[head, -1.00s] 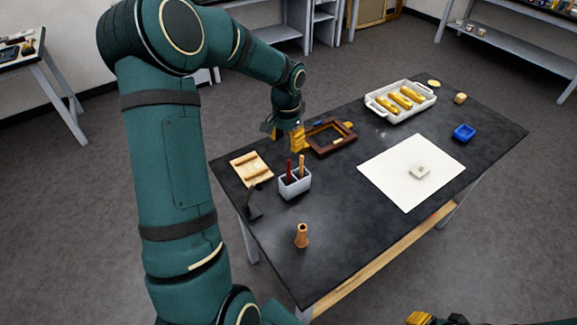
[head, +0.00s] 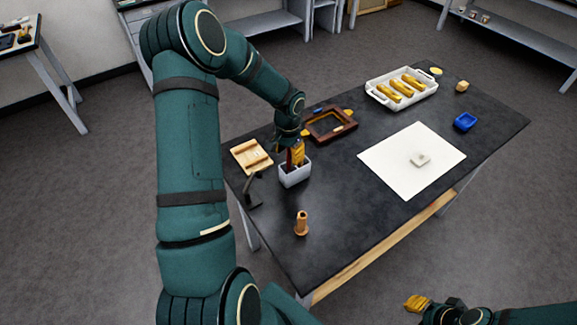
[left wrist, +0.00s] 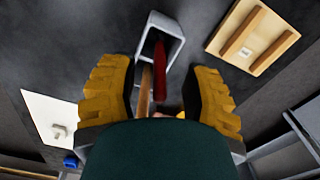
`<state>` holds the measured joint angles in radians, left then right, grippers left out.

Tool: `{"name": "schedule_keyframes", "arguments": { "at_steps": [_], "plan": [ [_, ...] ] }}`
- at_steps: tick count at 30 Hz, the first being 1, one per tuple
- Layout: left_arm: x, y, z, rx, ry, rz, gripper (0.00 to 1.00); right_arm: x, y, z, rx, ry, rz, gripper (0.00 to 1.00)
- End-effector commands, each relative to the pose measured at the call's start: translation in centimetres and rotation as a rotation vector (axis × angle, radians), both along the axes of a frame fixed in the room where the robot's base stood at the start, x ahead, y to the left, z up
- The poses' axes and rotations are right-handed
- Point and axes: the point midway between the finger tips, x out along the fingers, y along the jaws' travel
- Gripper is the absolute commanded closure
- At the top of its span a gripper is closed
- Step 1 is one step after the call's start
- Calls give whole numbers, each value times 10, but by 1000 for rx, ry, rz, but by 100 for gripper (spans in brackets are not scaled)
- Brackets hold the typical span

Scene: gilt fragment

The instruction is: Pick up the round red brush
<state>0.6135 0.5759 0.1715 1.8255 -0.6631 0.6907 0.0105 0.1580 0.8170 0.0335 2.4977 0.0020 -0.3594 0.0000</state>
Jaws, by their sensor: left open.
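The round red brush (left wrist: 160,72) stands in a light grey holder (head: 295,177) with a wooden-handled brush (left wrist: 146,90) beside it. In the head view a dark red part of the red brush (head: 289,158) shows next to the yellow fingers. My left gripper (head: 297,152) is right at the top of the holder. In the left wrist view my left gripper (left wrist: 158,92) is open, with one finger on each side of the two handles. The lower ends of the brushes are hidden in the holder. My right gripper (head: 418,303) shows only partly at the bottom edge.
A wooden rack (head: 251,156) and a dark stand (head: 252,192) are left of the holder. A brown frame (head: 312,138) lies behind it, and a wooden peg-like piece (head: 302,224) stands in front. A white sheet (head: 390,160) lies to the right; the front tabletop is mostly bare.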

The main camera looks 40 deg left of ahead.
Motion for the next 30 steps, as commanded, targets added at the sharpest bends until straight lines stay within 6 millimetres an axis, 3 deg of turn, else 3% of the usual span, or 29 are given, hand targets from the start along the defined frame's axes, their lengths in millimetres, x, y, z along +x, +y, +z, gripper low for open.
{"name": "schedule_keyframes", "arguments": {
  "at_steps": [6,14,15,19,30],
  "plan": [
    [1,-1,-25,-1,1,0,53,0,0,1,0,0,1,66],
    [1,0,-27,0,0,0,53,0,0,1,0,0,1,66],
    [1,0,-27,0,0,0,57,0,0,1,0,0,1,66],
    [1,0,-27,0,0,0,100,0,0,1,0,0,0,66],
    [1,0,-26,0,-1,0,100,0,0,1,0,0,0,66]
  ]
}}
